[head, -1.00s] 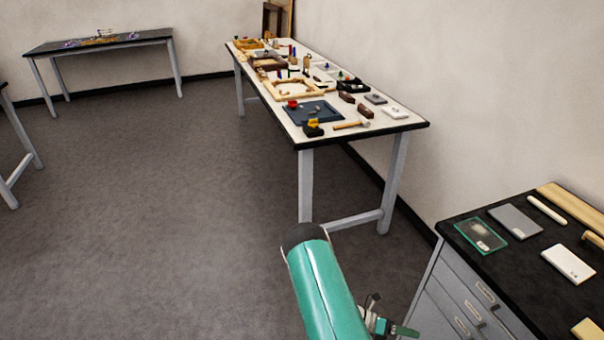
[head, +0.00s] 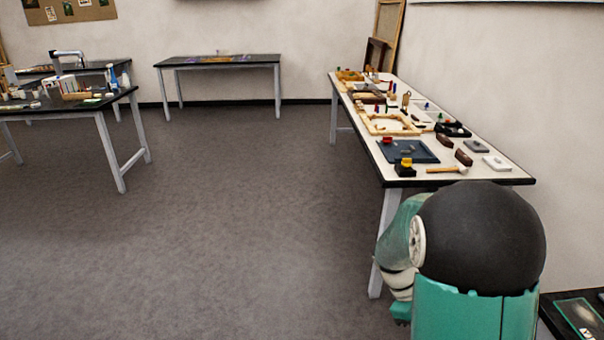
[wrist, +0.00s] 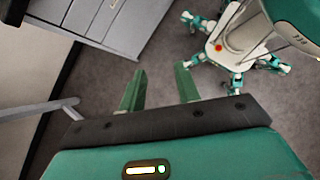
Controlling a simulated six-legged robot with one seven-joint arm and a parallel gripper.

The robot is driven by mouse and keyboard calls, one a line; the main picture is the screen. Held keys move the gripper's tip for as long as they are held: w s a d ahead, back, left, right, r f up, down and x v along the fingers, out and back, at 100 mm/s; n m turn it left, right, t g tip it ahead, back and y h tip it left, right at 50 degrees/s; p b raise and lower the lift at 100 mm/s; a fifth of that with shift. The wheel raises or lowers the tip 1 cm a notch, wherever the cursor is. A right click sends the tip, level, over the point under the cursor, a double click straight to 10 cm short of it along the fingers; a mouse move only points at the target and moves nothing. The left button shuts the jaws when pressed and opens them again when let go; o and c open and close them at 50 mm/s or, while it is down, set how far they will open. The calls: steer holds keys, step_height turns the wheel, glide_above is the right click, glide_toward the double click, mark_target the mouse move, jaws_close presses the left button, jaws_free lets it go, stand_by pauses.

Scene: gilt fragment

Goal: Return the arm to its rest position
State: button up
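My arm, teal with a large black rounded joint, rises at the lower right of the head view in front of the near end of the white-topped table. In the wrist view my gripper (wrist: 159,80) has its two green fingers apart, with bare grey floor showing between them. It holds nothing. My own body and legs show at the upper right of the wrist view, beyond the fingers. The gripper cannot be made out in the head view.
The white-topped table (head: 471,176) carries frames, a blue tray (head: 418,155) and a hammer (head: 446,169). A dark bench (head: 592,297) is at the lower right. A grey drawer cabinet (wrist: 112,20) stands near my gripper. Floor (head: 220,220) at left and centre is clear.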

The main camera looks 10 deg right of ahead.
steer(key=s+a+r+m+t+y, duration=0.2)
steer(key=s+a+r+m+t, duration=0.2)
steer(key=a+r, duration=0.5)
steer(key=s+a+r+m+t+y, duration=0.3)
steer(key=s+a+r+t, duration=0.2)
steer(key=a+r, duration=0.3)
steer(key=shift+a+r+m+t, duration=0.4)
steer(key=shift+r+t, duration=0.3)
steer(key=shift+r, duration=1.2)
